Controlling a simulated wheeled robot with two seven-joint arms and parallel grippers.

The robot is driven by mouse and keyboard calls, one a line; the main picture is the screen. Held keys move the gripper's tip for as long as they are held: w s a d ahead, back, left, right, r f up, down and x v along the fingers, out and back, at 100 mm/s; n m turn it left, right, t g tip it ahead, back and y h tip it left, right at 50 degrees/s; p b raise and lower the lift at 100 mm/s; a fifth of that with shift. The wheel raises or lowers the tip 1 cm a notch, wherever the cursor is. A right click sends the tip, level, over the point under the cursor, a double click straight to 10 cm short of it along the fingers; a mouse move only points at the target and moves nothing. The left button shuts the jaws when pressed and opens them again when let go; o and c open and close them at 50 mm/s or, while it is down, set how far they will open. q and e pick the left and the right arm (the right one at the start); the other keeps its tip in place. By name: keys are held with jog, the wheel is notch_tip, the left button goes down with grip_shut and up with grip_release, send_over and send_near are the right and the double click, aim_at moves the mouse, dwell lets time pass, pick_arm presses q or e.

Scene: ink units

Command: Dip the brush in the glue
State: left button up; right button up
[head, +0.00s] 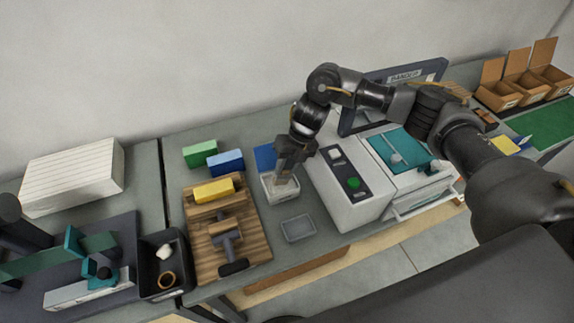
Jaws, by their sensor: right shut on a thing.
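My right gripper (287,163) hangs pointing down above the glue container (269,193), a small pale open box on the grey table. The gripper is shut on the brush (284,174), of which a short pale piece shows below the fingers. The brush stands roughly upright, with its lower end inside the container's outline. Whether the bristles touch glue is hidden by the container wall and too small to tell. My left gripper is not in view.
A white machine (345,205) with a green button stands right of the container. A wooden board (255,245) with a yellow block (213,191) lies left. A shallow grey tray (298,229) sits in front. Green (199,153) and blue (226,162) blocks are behind.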

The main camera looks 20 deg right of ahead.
jog(key=shift+f+b, duration=0.55)
dwell(1.5)
jog(key=shift+r, duration=0.1)
jog(key=shift+r+p, duration=2.4)
jog(key=shift+r, duration=1.1)
